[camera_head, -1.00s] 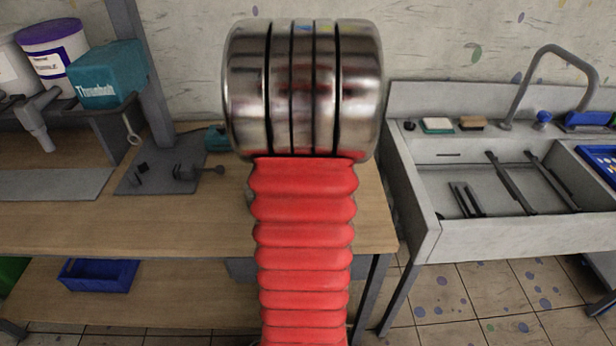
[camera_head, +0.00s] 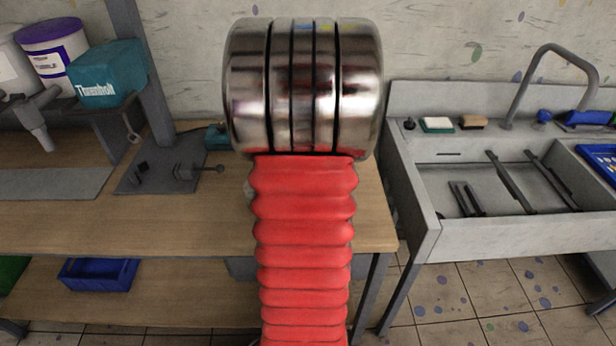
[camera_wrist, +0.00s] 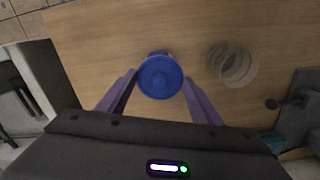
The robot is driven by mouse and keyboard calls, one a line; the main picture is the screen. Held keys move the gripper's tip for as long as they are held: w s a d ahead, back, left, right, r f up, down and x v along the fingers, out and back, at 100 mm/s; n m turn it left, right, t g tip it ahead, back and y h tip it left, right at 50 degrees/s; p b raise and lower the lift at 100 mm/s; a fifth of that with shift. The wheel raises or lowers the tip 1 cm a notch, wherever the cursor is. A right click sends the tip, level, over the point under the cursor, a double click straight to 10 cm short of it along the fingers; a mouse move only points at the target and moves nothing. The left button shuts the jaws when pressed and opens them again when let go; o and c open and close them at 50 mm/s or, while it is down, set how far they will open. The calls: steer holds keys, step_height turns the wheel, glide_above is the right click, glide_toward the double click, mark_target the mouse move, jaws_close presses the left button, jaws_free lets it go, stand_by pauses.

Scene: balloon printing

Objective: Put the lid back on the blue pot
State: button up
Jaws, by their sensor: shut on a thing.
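In the wrist view a round blue lid (camera_wrist: 160,78) with a raised rim is seen from above, between the two purple fingertips of my gripper (camera_wrist: 160,80). My gripper is shut on it. A darker blue part (camera_wrist: 157,53) shows just past its upper edge; this may be the blue pot, mostly hidden under the lid. I cannot tell whether the lid touches the pot or is held above it. In the head view my own arm hides the gripper, the lid and the pot.
A pale translucent round thing (camera_wrist: 234,65) stands on the wooden table (camera_wrist: 110,30), right of the lid. In the head view, a teal box (camera_head: 107,75) and a tub with a purple lid (camera_head: 55,50) stand at the left. A sink (camera_head: 500,165) is at the right.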

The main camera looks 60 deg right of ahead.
steer(key=o, duration=1.3)
steer(key=shift+c, duration=0.2)
steer(key=shift+o, duration=0.4)
steer(key=o, duration=0.4)
steer(key=shift+w, duration=0.1)
steer(key=shift+r, duration=0.1)
steer(key=shift+r, duration=3.4)
